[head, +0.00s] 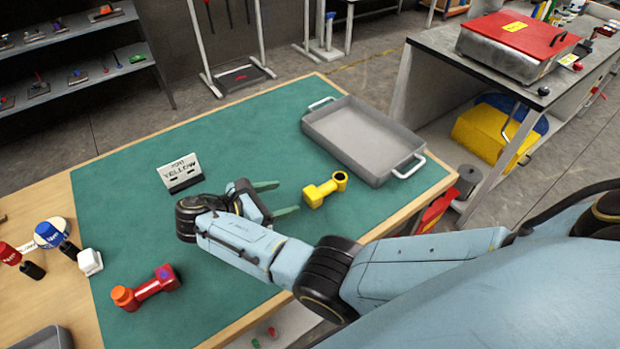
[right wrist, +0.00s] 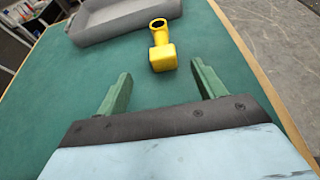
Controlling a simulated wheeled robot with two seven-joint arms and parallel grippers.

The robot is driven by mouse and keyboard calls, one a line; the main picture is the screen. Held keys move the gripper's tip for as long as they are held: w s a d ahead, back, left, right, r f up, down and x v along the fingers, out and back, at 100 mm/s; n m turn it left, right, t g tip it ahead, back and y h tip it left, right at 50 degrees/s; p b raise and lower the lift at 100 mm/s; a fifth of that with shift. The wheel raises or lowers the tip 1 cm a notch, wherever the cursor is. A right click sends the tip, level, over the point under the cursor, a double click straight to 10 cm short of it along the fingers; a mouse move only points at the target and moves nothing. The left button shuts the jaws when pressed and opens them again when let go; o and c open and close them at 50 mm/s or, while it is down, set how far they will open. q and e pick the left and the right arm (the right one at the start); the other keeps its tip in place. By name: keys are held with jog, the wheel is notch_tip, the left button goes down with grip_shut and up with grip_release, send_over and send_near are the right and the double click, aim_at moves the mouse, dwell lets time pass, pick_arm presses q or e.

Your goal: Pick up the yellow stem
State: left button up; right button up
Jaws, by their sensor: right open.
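The yellow stem (head: 323,191) lies on the green mat, with a block-like end toward my right gripper and a dark-holed ring end away from it. It also shows in the right wrist view (right wrist: 163,55), ahead of the fingertips and roughly between their lines. My right gripper (head: 282,197) is open and empty, low over the mat, apart from the stem. Its two green fingers (right wrist: 160,76) are spread wide in the right wrist view. My left gripper is not in view.
A grey tray (head: 365,134) with handles stands just beyond the stem. A card reading "YELLOW" (head: 181,172) stands behind my right gripper. A red stem with an orange end (head: 147,288) lies at the near left. The green mat (head: 232,138) is clear at the back.

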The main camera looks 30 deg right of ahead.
jog(key=shift+d+f, duration=0.15)
jog(key=shift+d, duration=0.2)
send_near(322, 187)
jog(key=x, duration=0.3)
jog(key=shift+s+d+f, duration=0.15)
jog(key=shift+s+f, duration=0.05)
jog(key=shift+d+f, duration=0.2)
jog(key=shift+d, duration=0.1)
jog(key=shift+w+d, duration=0.1)
jog(key=shift+d, duration=0.05)
jog(key=shift+d+f, duration=0.2)
jog(key=shift+d, duration=0.5)
jog(key=x, duration=0.3)
jog(key=shift+w+d, duration=0.1)
jog(key=shift+d, duration=0.15)
jog(key=shift+d+f, duration=0.1)
jog(key=shift+d, duration=0.05)
jog(key=shift+c, duration=0.3)
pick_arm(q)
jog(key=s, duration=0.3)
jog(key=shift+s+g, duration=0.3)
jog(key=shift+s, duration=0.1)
pick_arm(e)
jog(key=c, duration=1.1)
